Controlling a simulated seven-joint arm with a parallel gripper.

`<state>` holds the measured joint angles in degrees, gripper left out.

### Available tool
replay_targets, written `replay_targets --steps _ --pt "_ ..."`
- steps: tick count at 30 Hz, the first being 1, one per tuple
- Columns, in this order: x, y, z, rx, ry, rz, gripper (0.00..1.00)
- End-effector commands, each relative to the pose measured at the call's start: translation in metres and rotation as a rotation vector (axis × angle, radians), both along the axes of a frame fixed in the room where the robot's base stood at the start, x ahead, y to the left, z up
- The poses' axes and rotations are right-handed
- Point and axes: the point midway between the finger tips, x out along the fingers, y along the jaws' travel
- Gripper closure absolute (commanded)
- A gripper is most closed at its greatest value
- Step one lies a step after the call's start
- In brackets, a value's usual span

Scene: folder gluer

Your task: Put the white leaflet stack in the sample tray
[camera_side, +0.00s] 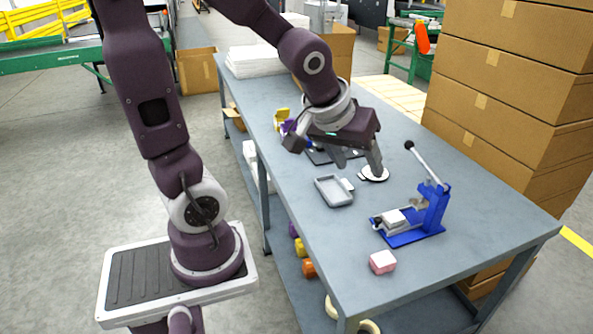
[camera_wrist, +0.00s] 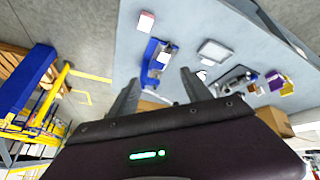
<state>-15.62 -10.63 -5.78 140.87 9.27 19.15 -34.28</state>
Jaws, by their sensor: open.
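A small white block, which looks like the white leaflet stack (camera_side: 393,216), sits on the base of a blue lever press; it also shows in the wrist view (camera_wrist: 163,57). The sample tray (camera_side: 334,203), shallow and grey, lies flat on the table to the left of the press and looks empty; the wrist view shows it too (camera_wrist: 214,61). My gripper (camera_side: 360,168) is open and empty, with its fingers pointing down above the table, beyond the tray and the press in the side view. Its spread fingers frame the lower middle of the wrist view (camera_wrist: 160,90).
The blue press (camera_side: 433,210) has a raised lever with a black knob. A white disc (camera_side: 374,173) lies below my gripper. Cartons (camera_side: 505,100) are piled along the right side.

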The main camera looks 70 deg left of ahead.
Motion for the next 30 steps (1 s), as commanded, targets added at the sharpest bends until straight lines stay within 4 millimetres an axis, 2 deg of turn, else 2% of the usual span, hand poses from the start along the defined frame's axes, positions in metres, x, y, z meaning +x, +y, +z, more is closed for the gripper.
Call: replay_targets --steps 1,3,6,8,9,12,23,26,29,30 --pt "-0.026 -0.016 0.021 0.051 0.003 -0.111 0.43" --pt "-0.066 -0.034 0.037 0.100 0.033 -0.272 0.43" --pt "-0.110 -0.053 0.047 0.133 0.057 -0.457 0.43" --pt "-0.127 -0.059 0.049 0.143 0.065 -0.530 0.43" --pt "-0.134 -0.062 0.049 0.146 0.068 -0.560 0.38" --pt "-0.140 -0.064 0.050 0.149 0.074 -0.592 0.38" --pt "-0.135 -0.062 0.049 0.148 0.078 -0.568 0.38" --pt "-0.102 -0.048 0.041 0.131 0.085 -0.430 0.38" --pt "-0.042 -0.019 0.017 0.076 0.071 -0.183 0.38" --pt "-0.018 -0.007 0.003 0.039 0.054 -0.084 0.38"
